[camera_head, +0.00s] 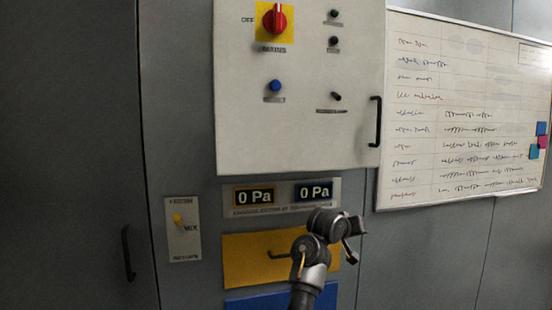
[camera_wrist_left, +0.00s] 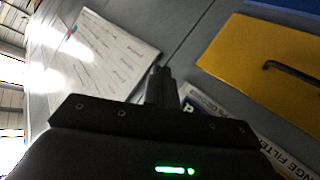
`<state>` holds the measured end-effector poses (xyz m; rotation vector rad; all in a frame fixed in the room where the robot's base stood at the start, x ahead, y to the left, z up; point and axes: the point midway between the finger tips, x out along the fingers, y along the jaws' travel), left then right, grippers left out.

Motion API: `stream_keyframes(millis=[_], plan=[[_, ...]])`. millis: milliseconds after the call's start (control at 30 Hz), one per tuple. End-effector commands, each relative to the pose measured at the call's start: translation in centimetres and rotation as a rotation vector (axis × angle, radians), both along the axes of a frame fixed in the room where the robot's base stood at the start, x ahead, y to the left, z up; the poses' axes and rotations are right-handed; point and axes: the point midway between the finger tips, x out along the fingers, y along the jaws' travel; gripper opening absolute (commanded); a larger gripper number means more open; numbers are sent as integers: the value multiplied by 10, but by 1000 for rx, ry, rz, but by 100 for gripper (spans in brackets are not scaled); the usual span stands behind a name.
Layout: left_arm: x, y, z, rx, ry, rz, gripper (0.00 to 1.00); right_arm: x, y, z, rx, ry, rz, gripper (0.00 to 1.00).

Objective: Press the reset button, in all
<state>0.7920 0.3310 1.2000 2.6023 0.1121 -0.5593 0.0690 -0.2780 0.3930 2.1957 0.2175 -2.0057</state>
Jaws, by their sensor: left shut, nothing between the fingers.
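A round blue button (camera_head: 275,86) sits at the lower left of a white control box on the grey wall, above a small label too blurred to read; it may be the reset button. Nothing touches it. My left gripper (camera_head: 356,226) is low in front of the wall, below the box and to the right of the button, near the right end of the pressure display. In the left wrist view its dark fingers (camera_wrist_left: 162,88) are together with nothing between them. My right gripper is in neither view.
The control box (camera_head: 235,130) also has a red rotary switch (camera_head: 275,20) on yellow, several dark knobs and a black handle (camera_head: 376,121). Below are the pressure display (camera_head: 282,197), reading 0 Pa twice, and a yellow panel (camera_head: 240,265). A whiteboard (camera_head: 460,110) hangs at the right.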

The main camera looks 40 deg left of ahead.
Motion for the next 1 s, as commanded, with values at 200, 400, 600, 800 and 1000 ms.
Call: stream_keyframes(millis=[200,400,600,800,1000], plan=[[-37,23,158,-72,-156,67,0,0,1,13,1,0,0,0],[-99,46,282,-151,-296,133,0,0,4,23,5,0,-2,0],[-170,67,371,-242,-417,195,0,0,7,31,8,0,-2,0],[-219,80,414,-304,-490,233,0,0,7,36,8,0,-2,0],[-235,83,425,-326,-510,246,0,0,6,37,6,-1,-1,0]])
